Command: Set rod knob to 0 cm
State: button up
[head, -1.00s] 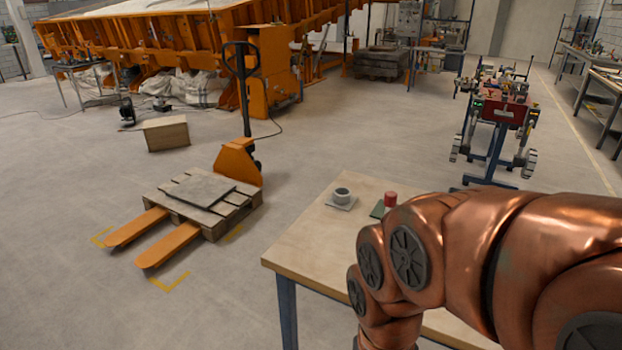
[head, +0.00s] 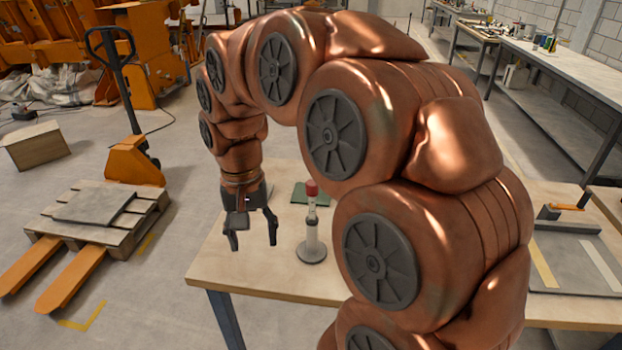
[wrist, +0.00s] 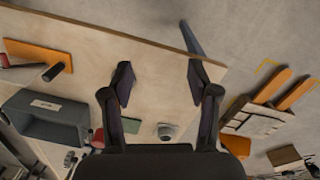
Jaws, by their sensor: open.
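In the head view, an upright pale rod (head: 312,232) stands on a round dark base on the table. A red knob (head: 311,188) is at its top, and a narrower light section shows just below it. I see no readable scale. My gripper (head: 253,243) is open and empty, pointing down, left of the rod and apart from it. In the wrist view, my gripper (wrist: 158,82) is spread over bare wood. A red-tipped bar lies at the left edge there; I cannot tell whether it is the rod.
The table (head: 255,278) is clear in front of my gripper. A green pad (head: 300,186) lies behind the rod. A small round grey cup (wrist: 166,131) shows in the wrist view. A grey tray (head: 575,262) is at the right. A pallet (head: 100,213) stands left of the table.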

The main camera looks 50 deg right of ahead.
jog(key=w+d+r+m, duration=0.3)
jog(key=w+d+m, duration=0.25)
jog(key=d, duration=0.45)
jog(key=m+p, duration=0.2)
jog(key=m, duration=0.3)
send_over(312, 182)
jog(key=shift+a+r+t, duration=0.25)
jog(key=shift+a+t, duration=0.1)
jog(key=shift+t, duration=0.05)
jog(key=shift+d, duration=0.35)
jog(key=shift+f+p, duration=1.3)
jog(key=shift+f, duration=2.65)
grip_shut()
